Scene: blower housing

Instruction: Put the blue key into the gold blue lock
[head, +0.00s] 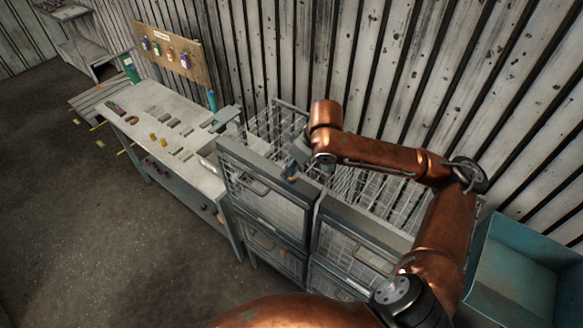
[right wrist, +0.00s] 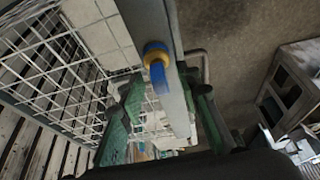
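The gold lock (right wrist: 155,50) with blue on it sits on a grey metal rail of the wire cage. The blue key (right wrist: 158,78) is at the gold ring and sticks out towards my wrist camera; how deep it sits cannot be seen. My right gripper (right wrist: 160,88) has its green fingers apart, one on each side of the rail, with gaps beside the key. In the head view my right gripper (head: 298,158) is over the cage's top front edge, with a small blue spot just below it. My left gripper is out of view.
Wire-mesh cages (head: 265,190) stand below my right arm, against a corrugated wall. A workbench (head: 165,130) with small parts is at the left, with a pegboard (head: 168,50) behind it. A teal bin (head: 520,265) is at the right.

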